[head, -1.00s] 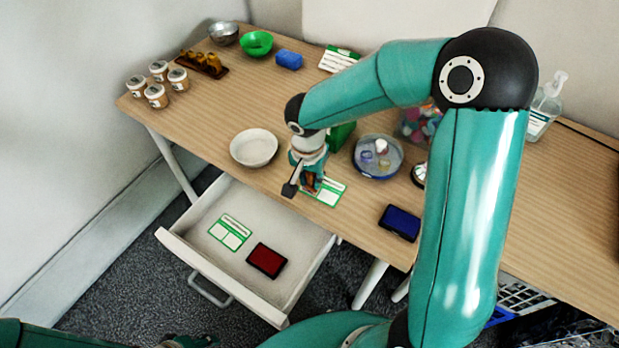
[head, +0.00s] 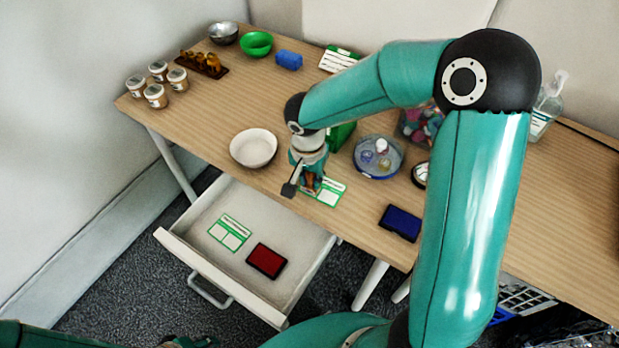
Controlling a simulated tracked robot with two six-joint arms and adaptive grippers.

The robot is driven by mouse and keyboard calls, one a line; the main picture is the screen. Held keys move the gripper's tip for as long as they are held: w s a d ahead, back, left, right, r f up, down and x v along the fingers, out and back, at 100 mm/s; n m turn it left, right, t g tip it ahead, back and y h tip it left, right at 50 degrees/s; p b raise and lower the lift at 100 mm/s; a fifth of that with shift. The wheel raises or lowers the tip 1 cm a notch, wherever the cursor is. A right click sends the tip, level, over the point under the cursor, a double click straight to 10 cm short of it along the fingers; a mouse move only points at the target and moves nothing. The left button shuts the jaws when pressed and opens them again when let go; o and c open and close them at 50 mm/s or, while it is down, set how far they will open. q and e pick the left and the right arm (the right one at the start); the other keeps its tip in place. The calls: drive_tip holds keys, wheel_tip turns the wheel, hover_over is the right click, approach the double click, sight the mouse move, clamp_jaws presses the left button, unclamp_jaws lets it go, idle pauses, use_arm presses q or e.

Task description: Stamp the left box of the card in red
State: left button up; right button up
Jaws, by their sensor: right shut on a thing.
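A green and white card (head: 331,192) lies on the table near its front edge, partly hidden by my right gripper. My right gripper (head: 311,187) is shut on a brown-handled stamp (head: 311,181) over the left part of this card. I cannot tell whether the stamp touches the card. A red ink pad (head: 267,261) lies open in the pulled-out drawer (head: 205,263). A second card (head: 229,233) with two blank boxes lies in the drawer beside the pad. A blue ink pad (head: 400,223) is on the table to the right. My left gripper (head: 188,342) shows only slightly at the bottom edge.
A white bowl (head: 254,148) stands left of my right gripper. A round dish (head: 378,157) with small items stands to its right.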

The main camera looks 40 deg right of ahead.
idle(0.3)
drive_tip(key=shift+r+p, duration=2)
drive_tip(key=shift+r, duration=1.5)
